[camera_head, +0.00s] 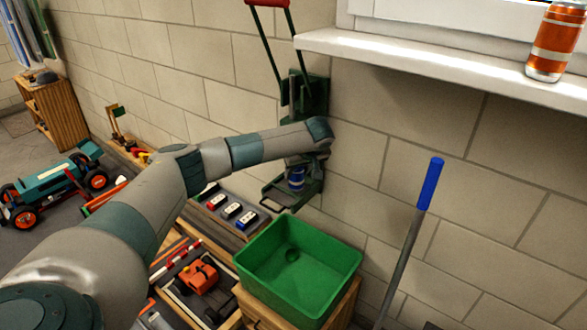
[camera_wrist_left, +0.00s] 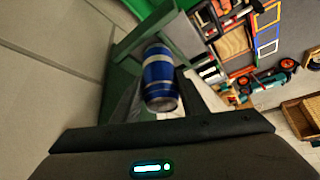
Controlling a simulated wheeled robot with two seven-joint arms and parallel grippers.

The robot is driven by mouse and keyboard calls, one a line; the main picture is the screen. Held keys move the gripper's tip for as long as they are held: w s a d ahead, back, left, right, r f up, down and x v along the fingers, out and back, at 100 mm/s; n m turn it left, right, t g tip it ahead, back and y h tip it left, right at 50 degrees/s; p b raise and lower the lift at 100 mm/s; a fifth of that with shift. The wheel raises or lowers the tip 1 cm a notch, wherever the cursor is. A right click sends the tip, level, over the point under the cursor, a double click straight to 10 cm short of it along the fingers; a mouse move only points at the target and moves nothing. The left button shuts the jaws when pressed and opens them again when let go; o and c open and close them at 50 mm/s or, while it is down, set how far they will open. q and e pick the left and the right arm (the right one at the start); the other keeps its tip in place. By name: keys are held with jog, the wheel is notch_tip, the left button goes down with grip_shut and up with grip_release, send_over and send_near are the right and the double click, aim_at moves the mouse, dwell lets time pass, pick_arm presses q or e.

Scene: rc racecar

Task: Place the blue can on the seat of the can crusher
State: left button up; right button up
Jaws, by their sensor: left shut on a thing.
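The green can crusher (camera_head: 311,92) is fixed to the block wall, with its red handle (camera_head: 268,2) raised. Its seat (camera_head: 277,196) sticks out low at the front. My left gripper (camera_head: 297,168) is at the crusher, just above the seat, mostly hidden by my forearm. It is shut on the blue can (camera_head: 296,182), which hangs below the wrist. In the left wrist view the blue can (camera_wrist_left: 160,78) with its white band is between the fingers, over the green frame. Whether it touches the seat is unclear. My right gripper is not in view.
A green bin (camera_head: 333,255) stands below the crusher. An orange can (camera_head: 555,42) stands on the windowsill (camera_head: 430,62). A blue-handled pole (camera_head: 430,184) leans at the right. Trays with toy cars (camera_head: 231,210) lie at the left of the bin.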

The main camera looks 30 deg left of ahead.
aim_at(294, 178)
pick_arm(q)
jog(key=shift+w+a, duration=0.3)
jog(key=shift+a, duration=0.25)
jog(key=shift+w+a+p, duration=0.35)
jog(key=shift+w+a, duration=0.25)
jog(key=shift+a, duration=0.2)
jog(key=shift+f, duration=0.75)
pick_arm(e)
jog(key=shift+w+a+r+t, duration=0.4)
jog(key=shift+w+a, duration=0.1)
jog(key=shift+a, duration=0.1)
pick_arm(q)
jog(key=shift+f, duration=0.15)
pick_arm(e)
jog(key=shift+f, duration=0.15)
pick_arm(q)
jog(key=o, duration=1)
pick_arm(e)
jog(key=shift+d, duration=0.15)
